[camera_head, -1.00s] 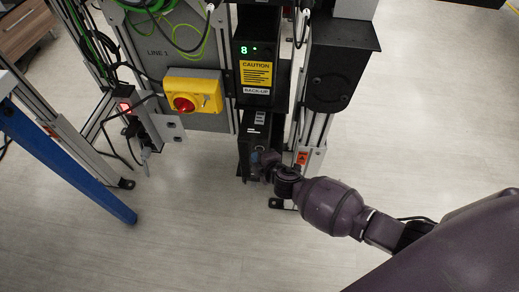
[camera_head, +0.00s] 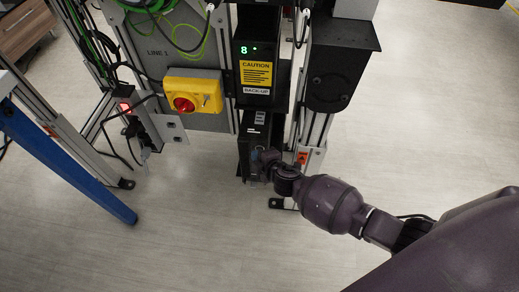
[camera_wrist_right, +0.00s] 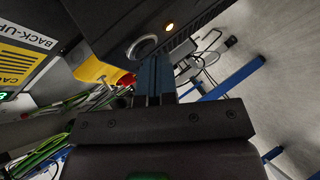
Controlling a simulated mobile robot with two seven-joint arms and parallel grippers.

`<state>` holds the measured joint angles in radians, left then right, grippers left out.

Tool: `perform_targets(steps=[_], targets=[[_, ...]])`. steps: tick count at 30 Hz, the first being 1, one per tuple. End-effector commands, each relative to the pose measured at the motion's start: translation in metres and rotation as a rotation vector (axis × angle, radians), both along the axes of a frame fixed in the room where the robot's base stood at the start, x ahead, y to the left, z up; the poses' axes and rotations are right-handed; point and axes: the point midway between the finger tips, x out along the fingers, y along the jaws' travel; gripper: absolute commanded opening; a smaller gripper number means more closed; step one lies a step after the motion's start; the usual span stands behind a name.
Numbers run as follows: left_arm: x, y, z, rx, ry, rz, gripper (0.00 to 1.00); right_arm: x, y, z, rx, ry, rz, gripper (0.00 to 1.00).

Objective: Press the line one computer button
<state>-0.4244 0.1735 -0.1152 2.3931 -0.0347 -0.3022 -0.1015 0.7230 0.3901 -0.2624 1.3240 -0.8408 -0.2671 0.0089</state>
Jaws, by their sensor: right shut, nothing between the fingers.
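The line one computer (camera_head: 257,130) is a black box low on the frame, below the unit with the BACK-UP label. Its front is partly hidden by my right gripper (camera_head: 264,160) in the head view. In the right wrist view, a round button with a silver ring (camera_wrist_right: 142,47) shows on the dark computer face, near a small lit orange light (camera_wrist_right: 169,26). My right gripper (camera_wrist_right: 155,60) is shut and empty, its fingertips close to the ring's lower right edge. I cannot tell whether they touch it. My left gripper is out of view.
A yellow box with a red rotary switch (camera_head: 193,93) is left of the computer. A black unit with a yellow caution label (camera_head: 257,75) sits above it. A metal post (camera_head: 317,130) stands to its right. A blue leg (camera_head: 65,160) slants at left. Floor at right is clear.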

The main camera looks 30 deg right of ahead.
Motion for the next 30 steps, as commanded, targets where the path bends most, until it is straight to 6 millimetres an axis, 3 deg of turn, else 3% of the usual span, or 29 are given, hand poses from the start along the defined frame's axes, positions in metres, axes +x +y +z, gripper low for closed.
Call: perform_targets(steps=[30], targets=[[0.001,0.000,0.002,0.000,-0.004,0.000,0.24,-0.013,0.008,0.000,-0.001,-0.001,0.000,0.00]])
